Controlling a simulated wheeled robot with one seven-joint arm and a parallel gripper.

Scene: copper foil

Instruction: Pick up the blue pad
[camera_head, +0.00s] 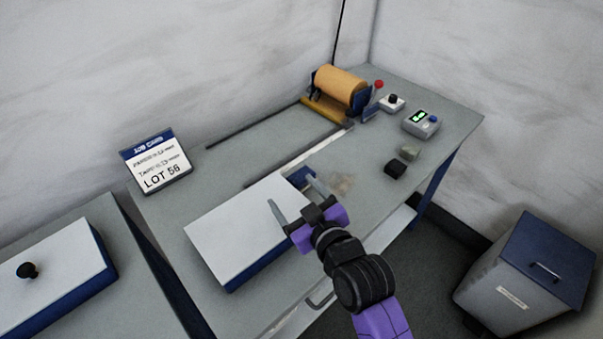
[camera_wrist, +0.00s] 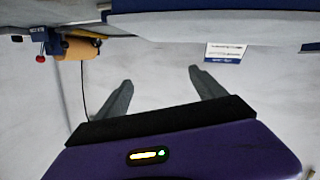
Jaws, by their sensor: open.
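A small dark, nearly black block (camera_head: 395,169) and a grey-green block (camera_head: 409,153) lie close together on the right part of the workbench (camera_head: 262,143); I cannot tell whether either is the pad. A small blue piece (camera_head: 297,177) shows at the far end of the white-topped slab, partly behind a finger. My gripper (camera_head: 292,191) is open and empty, above the slab's right end and left of the two blocks. In the wrist view my open fingers (camera_wrist: 160,78) have only wall between them.
A copper-coloured roll (camera_head: 341,86) stands at the back, with a red-knobbed post and a small meter (camera_head: 420,123) nearby. The white-topped slab (camera_head: 235,225) fills the front left. A job card (camera_head: 157,163) stands at the left edge. A blue-lidded bin (camera_head: 535,260) is on the floor right.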

